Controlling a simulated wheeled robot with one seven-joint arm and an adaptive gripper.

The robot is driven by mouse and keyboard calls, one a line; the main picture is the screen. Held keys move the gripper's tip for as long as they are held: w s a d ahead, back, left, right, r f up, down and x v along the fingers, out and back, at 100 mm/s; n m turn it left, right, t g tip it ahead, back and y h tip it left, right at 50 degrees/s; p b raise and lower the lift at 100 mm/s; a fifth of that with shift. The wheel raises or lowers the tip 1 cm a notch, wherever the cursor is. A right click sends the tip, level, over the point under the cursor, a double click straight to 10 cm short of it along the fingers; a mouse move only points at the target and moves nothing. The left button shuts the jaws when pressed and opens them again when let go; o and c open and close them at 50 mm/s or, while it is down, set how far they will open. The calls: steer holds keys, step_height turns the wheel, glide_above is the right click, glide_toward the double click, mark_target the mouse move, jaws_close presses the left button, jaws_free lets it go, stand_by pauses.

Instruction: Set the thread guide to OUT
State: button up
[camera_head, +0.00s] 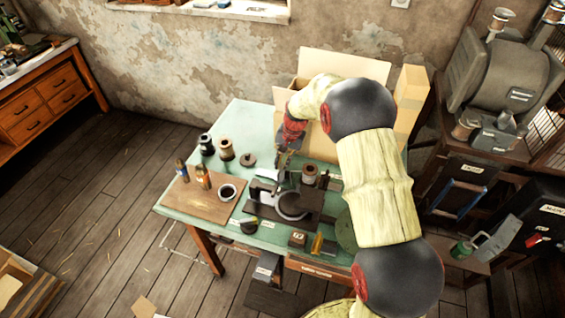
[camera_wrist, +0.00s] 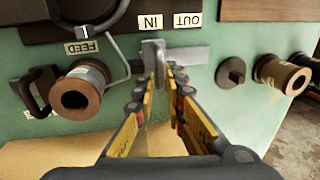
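The thread guide (camera_wrist: 153,48) is a grey metal upright at the left end of a light grey strip in the wrist view. It stands by the IN label (camera_wrist: 151,23); the OUT label (camera_wrist: 187,19) is to its right. Both labels appear upside down. My gripper (camera_wrist: 161,72) has its two fingers close together, one on each side of the guide. I cannot tell whether both fingers press on it. In the head view my gripper (camera_head: 283,160) is low over the machine on the green table (camera_head: 238,118), and my arm hides part of it.
A copper spool (camera_wrist: 78,92) stands left of my fingers, by the FEED label (camera_wrist: 82,47) and a bent wire. A dark knob (camera_wrist: 231,72) and another spool (camera_wrist: 276,73) are to the right. An open cardboard box (camera_head: 345,66) stands behind my arm.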

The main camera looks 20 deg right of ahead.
jaws_close()
steer(key=shift+w+a, duration=0.1)
stand_by(0.4)
steer(key=w+a, duration=0.1)
steer(key=a, duration=0.1)
steer(key=w+a+p, duration=0.1)
steer(key=w+a, duration=0.2)
steer(key=a, duration=0.1)
steer(key=shift+w+a+r, duration=0.1)
steer(key=shift+w+a, duration=0.2)
steer(key=shift+a, duration=0.05)
steer(key=shift+o, duration=2.2)
jaws_free()
steer(key=shift+a, duration=0.15)
steer(key=shift+o, duration=0.2)
step_height(320, 180, up, 12)
steer(key=s+d, duration=0.1)
steer(key=d, duration=0.1)
steer(key=shift+s+f, duration=0.15)
steer(key=shift+f, duration=0.05)
